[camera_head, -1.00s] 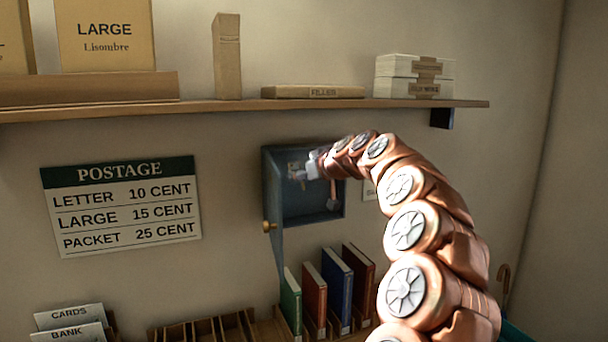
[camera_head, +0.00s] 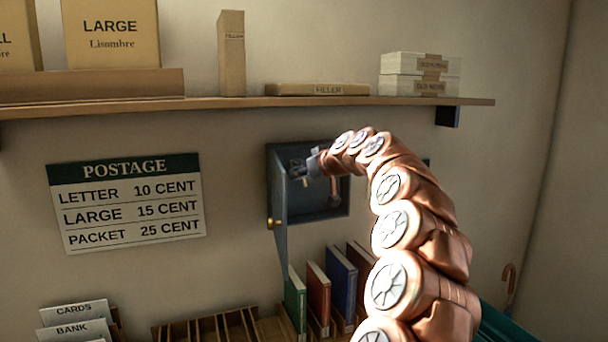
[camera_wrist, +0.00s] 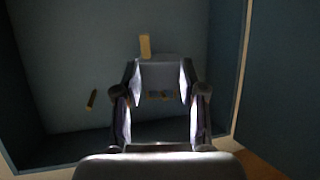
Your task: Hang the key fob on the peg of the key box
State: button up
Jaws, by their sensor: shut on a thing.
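The key box (camera_head: 325,207) is a blue-grey box on the wall under the shelf. Its door (camera_head: 280,225) stands open at the left. My gripper (camera_head: 309,166) is at the box's opening, small in the head view. In the wrist view my gripper (camera_wrist: 158,82) is shut on a grey, plate-like piece, which I take to be the key fob (camera_wrist: 158,68). A brass peg (camera_wrist: 145,46) shows just past the fob's edge; I cannot tell whether they touch. A second brass peg (camera_wrist: 92,99) stands to the left, apart from the fingers. The fob is unclear in the head view.
A wooden shelf (camera_head: 225,104) with boxes runs above the key box. Several upright books (camera_head: 341,277) stand below it. A postage sign (camera_head: 127,203) hangs on the wall at the left.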

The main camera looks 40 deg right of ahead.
jog(key=o, duration=1)
jog(key=shift+s, duration=0.1)
jog(key=v, duration=1.1)
jog(key=shift+s+r, duration=0.15)
jog(key=shift+s, duration=0.25)
